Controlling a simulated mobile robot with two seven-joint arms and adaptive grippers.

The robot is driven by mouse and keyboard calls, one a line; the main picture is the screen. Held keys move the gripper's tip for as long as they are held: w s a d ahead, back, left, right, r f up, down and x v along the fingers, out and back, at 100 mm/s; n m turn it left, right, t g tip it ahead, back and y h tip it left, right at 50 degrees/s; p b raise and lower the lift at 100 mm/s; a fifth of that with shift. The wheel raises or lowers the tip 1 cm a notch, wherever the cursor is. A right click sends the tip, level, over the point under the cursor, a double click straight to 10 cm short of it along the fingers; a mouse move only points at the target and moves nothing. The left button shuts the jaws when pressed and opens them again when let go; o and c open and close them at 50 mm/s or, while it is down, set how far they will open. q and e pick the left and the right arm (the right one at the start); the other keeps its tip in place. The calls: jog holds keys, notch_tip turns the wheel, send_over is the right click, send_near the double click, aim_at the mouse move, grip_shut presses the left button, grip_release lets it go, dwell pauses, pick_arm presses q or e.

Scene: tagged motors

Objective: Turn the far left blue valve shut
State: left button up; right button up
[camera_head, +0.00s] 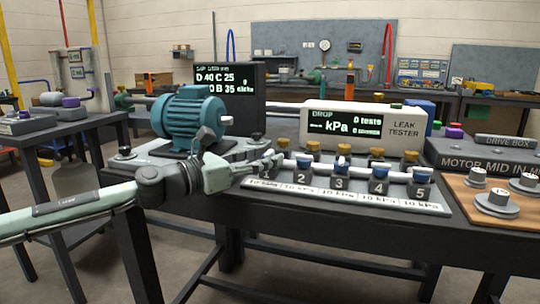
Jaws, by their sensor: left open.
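A row of blue valves with white handles stands along the front of the bench, above number plates 1 to 5. The far left one, above plate 1, is mostly hidden by my left gripper (272,160), so I cannot tell how its handle lies. My left gripper is open, with its fingers pointing right at that valve; contact cannot be told. To its right show the blue valve at 2 (304,163), the one at 3 (340,169), the one at 4 (378,186) and the one at 5 (418,189). My right gripper is not in view.
Brass fittings (313,148) stand behind the valves. The leak tester (365,123) sits behind them, and a teal motor (188,118) stands left. A wooden board with metal weights (497,203) is at the right. A black display (232,85) rises behind the motor.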

pick_arm(q)
jog(key=shift+x, duration=1.05)
jog(key=shift+c, duration=0.4)
grip_shut()
